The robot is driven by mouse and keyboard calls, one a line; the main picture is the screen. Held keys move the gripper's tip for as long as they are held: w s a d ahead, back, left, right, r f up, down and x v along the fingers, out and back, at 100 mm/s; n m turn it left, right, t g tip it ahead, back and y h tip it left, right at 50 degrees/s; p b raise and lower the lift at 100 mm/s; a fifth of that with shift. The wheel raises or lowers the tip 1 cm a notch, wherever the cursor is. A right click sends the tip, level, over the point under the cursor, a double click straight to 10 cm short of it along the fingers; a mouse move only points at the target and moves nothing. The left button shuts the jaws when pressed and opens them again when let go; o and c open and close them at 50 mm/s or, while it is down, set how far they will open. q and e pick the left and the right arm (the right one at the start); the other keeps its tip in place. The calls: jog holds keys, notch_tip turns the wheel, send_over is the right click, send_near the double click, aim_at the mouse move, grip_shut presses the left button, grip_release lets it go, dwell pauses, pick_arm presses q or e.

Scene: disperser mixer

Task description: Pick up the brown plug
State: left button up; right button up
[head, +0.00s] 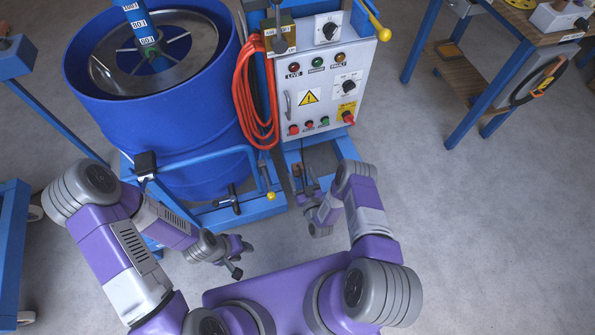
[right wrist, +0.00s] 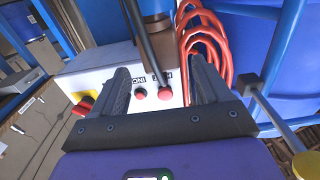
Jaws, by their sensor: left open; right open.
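A brownish-gold block (head: 281,36) with a white label sits at the upper left of the control box in the head view. My right gripper (head: 305,180) is open and empty, in front of the lower control box. In the right wrist view its two fingers (right wrist: 162,92) stand apart, with red buttons (right wrist: 165,93) of the panel seen between them. My left gripper (head: 240,258) is open and empty, low in front of the blue drum's base.
The white control box (head: 322,95) carries lamps, knobs and buttons. A coiled orange-red cable (head: 250,95) hangs between it and the blue drum (head: 165,130). A yellow-ended lever (head: 378,25) sticks out at the upper right. A workbench (head: 520,45) stands further right. Grey floor between is clear.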

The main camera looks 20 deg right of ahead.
aim_at(299, 171)
jog(key=w+b, duration=0.1)
jog(key=w, duration=0.3)
jog(key=shift+a+f+b, duration=0.1)
jog(key=shift+a+b, duration=0.05)
jog(key=shift+b, duration=0.2)
jog(key=shift+w, duration=0.45)
jog(key=c, duration=1.1)
